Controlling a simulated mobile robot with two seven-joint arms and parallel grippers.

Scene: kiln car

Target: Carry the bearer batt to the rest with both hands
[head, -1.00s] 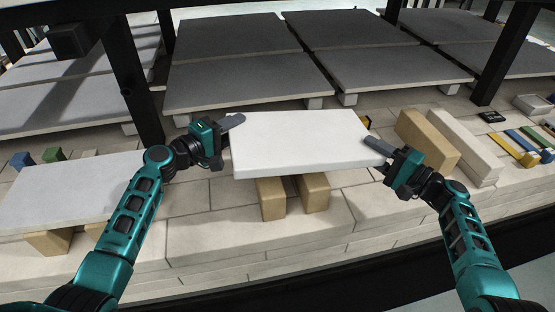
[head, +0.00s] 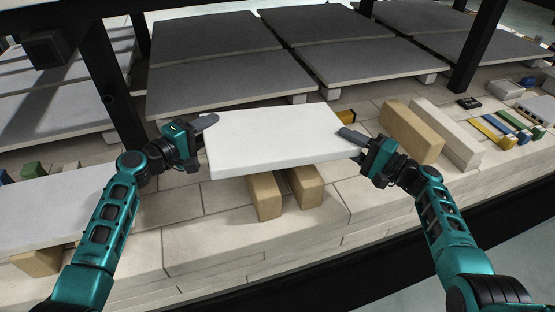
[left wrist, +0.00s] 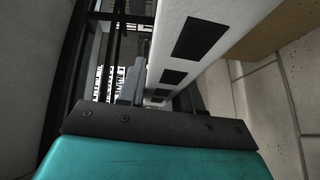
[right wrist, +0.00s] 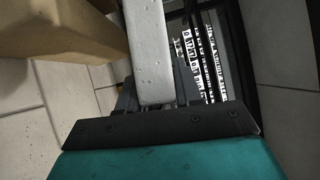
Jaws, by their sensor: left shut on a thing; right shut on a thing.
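The bearer batt (head: 275,138) is a thick white slab, held roughly level between my two grippers. My left gripper (head: 207,122) is shut on its left end, and my right gripper (head: 350,134) on its right end. In the left wrist view the batt (left wrist: 205,40) shows a white face with black rectangles. In the right wrist view its pale edge (right wrist: 148,50) runs into the jaws. Two tan blocks, a left one (head: 265,197) and a right one (head: 306,187), stand below the batt; their tops are partly hidden, and I cannot tell whether it touches them. I cannot tell which thing is the rest.
Another white slab (head: 60,207) lies on tan supports at the left. A tan block (head: 412,130) and a pale block (head: 447,133) stand to the right. Grey slabs (head: 220,75) lie behind, between black posts (head: 112,80). Coloured bars (head: 490,132) lie far right.

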